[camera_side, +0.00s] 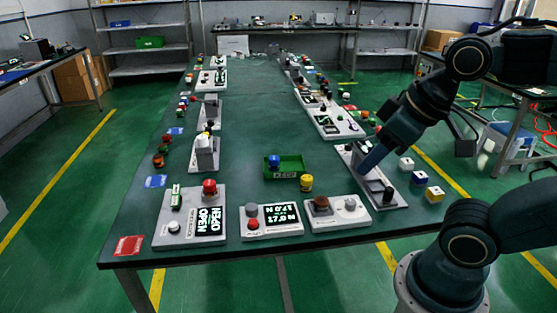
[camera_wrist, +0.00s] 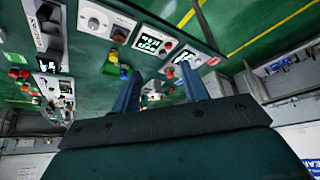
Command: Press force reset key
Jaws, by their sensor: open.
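The force panel (camera_side: 272,221) is a white box near the table's front edge, with a black display reading 17.0 N. A red round key (camera_side: 253,224) sits on its left, below a grey knob (camera_side: 251,209); the small label beside the key is hard to read. In the wrist view the panel's display (camera_wrist: 148,43) is beyond my fingers, with the red key (camera_wrist: 168,46) beside it. My gripper (camera_side: 368,163) hangs over the right side of the table, to the right of and away from the key. In the wrist view its two fingers (camera_wrist: 160,84) are apart and empty.
A panel reading OPEN with a red knob (camera_side: 209,188) stands left of the force panel, and a two-knob panel (camera_side: 337,212) stands right. A green tray (camera_side: 284,167) and a yellow object (camera_side: 306,183) lie behind. Cubes (camera_side: 420,178) stand at the right edge. Mid-table is clear.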

